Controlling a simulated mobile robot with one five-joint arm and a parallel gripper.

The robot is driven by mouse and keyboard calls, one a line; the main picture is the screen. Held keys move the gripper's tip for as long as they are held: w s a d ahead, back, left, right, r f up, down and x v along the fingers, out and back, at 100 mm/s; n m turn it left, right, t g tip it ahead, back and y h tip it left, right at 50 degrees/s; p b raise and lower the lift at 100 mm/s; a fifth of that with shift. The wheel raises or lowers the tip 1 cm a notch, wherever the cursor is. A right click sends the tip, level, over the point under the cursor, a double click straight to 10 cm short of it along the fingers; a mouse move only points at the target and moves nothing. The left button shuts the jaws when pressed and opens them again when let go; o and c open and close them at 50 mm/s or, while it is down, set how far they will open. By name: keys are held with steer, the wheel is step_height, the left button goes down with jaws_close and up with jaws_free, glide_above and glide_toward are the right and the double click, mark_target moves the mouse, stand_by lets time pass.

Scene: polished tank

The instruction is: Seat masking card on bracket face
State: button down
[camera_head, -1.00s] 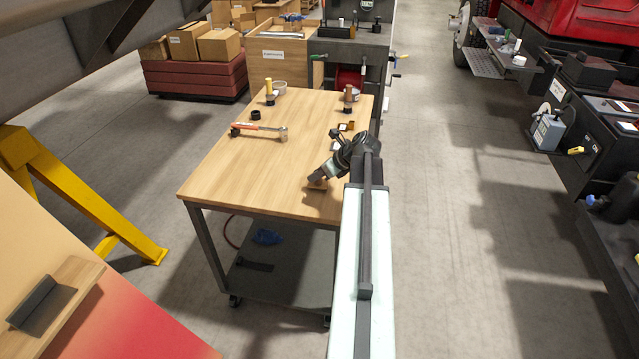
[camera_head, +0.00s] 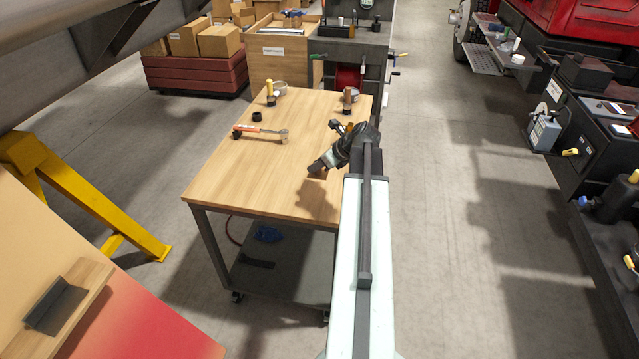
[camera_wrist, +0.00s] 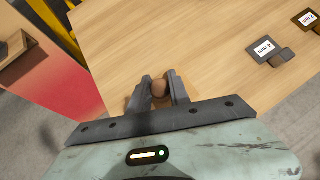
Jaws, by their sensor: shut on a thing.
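My gripper (camera_wrist: 158,90) is shut on a small brown piece (camera_wrist: 159,88), which is mostly hidden between the two dark fingers; I cannot tell whether it is flat like a card. In the head view, my gripper (camera_head: 317,168) holds it above the near right part of the wooden table, with a shadow below. A dark grey angled bracket (camera_head: 58,305) sits on a wooden ledge at the lower left of the head view, well away from my gripper. Part of it shows at the left edge of the wrist view (camera_wrist: 14,44).
The wooden table (camera_head: 240,175) carries an orange-handled tool (camera_head: 262,131), a black ring (camera_head: 257,117) and bowls at the back. A yellow stand (camera_head: 90,200) and a red-and-cream panel (camera_head: 120,310) stand left.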

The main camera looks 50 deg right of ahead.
steer(key=shift+r+p, duration=1.4)
steer(key=shift+r, duration=0.2)
steer(key=shift+s+f, duration=0.1)
